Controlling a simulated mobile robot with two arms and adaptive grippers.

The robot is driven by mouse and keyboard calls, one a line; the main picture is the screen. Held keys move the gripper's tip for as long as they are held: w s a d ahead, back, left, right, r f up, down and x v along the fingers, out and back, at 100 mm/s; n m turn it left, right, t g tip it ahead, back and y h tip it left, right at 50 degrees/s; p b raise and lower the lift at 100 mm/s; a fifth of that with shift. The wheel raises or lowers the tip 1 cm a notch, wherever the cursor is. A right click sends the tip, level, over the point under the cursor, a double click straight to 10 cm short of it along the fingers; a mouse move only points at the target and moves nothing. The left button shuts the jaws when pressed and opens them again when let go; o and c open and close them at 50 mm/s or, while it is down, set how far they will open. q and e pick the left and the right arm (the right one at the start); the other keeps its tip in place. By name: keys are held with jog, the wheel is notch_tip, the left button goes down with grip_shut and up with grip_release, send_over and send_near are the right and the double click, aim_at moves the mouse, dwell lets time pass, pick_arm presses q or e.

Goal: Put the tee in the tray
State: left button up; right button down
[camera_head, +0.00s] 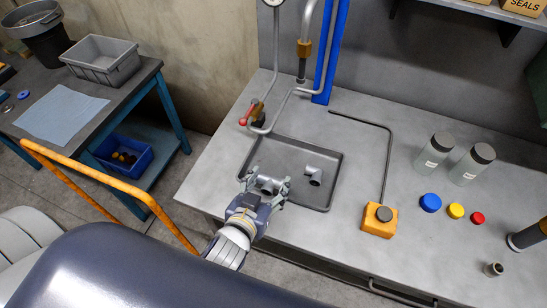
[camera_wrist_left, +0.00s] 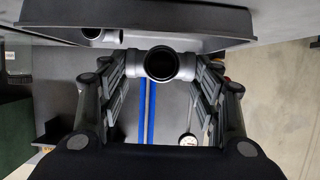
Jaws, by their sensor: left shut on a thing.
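My left gripper (camera_head: 265,186) is shut on a grey pipe tee (camera_head: 268,184), at the near left part of the tray. In the left wrist view the tee (camera_wrist_left: 160,64) sits between the two fingers, its round dark opening facing the camera. The shallow grey tray (camera_head: 290,152) lies on the workbench, and its wall (camera_wrist_left: 200,43) shows in the wrist view. A second grey fitting (camera_head: 314,176) lies in the tray, right of the held tee. I cannot tell whether the held tee touches the tray floor. My right gripper is not in view.
A bent pipe with a red-handled valve (camera_head: 247,114) stands behind the tray. An orange block (camera_head: 379,220), two bottles (camera_head: 435,150) and coloured caps (camera_head: 430,203) are to the right. An orange rail (camera_head: 100,182) runs at the left. The bench between tray and block is clear.

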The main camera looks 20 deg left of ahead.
pick_arm(q)
jog(key=p, duration=0.2)
send_over(271, 167)
jog(key=shift+f, duration=2.2)
jog(key=shift+f, duration=0.15)
jog(key=o, duration=1.3)
